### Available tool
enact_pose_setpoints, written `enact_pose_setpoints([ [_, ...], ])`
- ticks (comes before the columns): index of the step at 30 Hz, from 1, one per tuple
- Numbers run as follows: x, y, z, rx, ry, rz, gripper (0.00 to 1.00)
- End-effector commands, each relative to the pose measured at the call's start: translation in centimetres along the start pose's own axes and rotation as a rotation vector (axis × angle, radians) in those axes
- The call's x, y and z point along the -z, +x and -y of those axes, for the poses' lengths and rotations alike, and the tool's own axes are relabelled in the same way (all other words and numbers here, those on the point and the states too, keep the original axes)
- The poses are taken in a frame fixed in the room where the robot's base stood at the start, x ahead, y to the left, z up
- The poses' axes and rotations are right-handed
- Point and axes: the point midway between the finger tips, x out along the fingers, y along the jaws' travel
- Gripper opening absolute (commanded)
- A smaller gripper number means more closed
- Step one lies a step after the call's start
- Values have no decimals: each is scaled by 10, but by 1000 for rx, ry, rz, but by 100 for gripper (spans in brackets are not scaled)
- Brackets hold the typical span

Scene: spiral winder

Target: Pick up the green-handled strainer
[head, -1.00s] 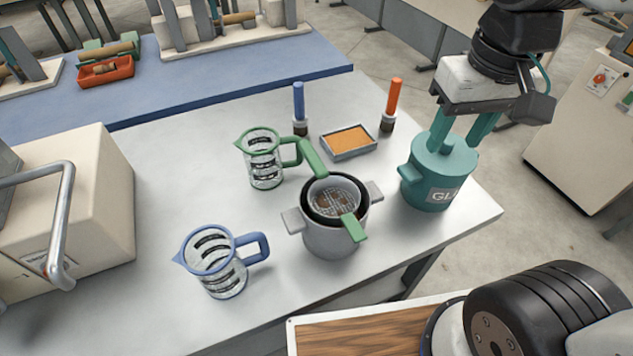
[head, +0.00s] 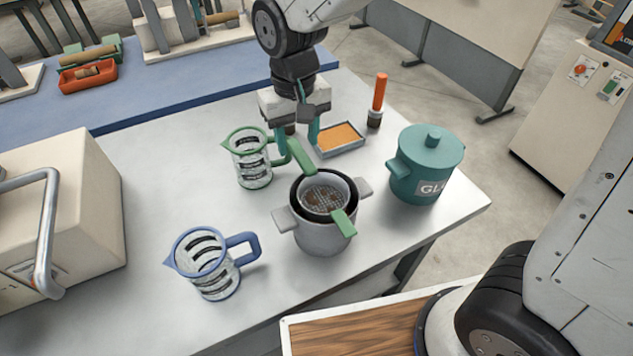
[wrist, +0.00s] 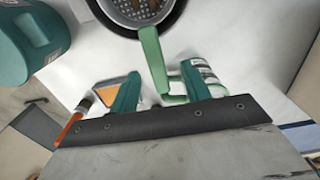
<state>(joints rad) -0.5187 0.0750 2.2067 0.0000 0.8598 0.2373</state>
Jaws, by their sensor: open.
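The strainer (head: 325,197) has a round mesh bowl and green handles on two opposite sides. It rests in the dark-lined mouth of a grey two-handled pot (head: 325,238) on the white table. One green handle (head: 301,156) points to the back left, the other to the front right. My gripper (head: 299,140) is open and empty, its teal fingers pointing down just behind the back handle. In the wrist view the handle (wrist: 152,60) reaches toward the gap between the fingers (wrist: 158,82), and the mesh bowl is cut off at the top.
A green-rimmed jug (head: 250,160) stands close left of my gripper. An orange-filled tray (head: 340,138) and an orange-handled tool (head: 378,98) are to its right. A teal lidded pot (head: 426,172) stands right, a blue-rimmed jug (head: 205,265) front left.

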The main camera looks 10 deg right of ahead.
Motion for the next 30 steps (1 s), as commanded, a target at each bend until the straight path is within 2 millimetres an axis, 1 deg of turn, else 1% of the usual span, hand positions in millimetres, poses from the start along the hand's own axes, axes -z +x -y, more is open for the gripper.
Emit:
enact_pose_setpoints([
  [7, -6, 35, -7, -1, 2, 4, 47],
  [9, -5, 44, -6, -1, 2, 3, 47],
  [13, -4, 53, -6, 0, 1, 1, 47],
  [19, -4, 54, -6, 0, 1, 0, 47],
  [20, -4, 53, -6, 0, 1, 0, 44],
  [21, -4, 53, -6, 0, 1, 0, 33],
  [23, -4, 53, -6, 0, 1, 0, 17],
  [24, -4, 53, -6, 0, 1, 0, 6],
  [25, -4, 53, -6, 0, 1, 0, 0],
  [30, -4, 53, -6, 0, 1, 0, 0],
])
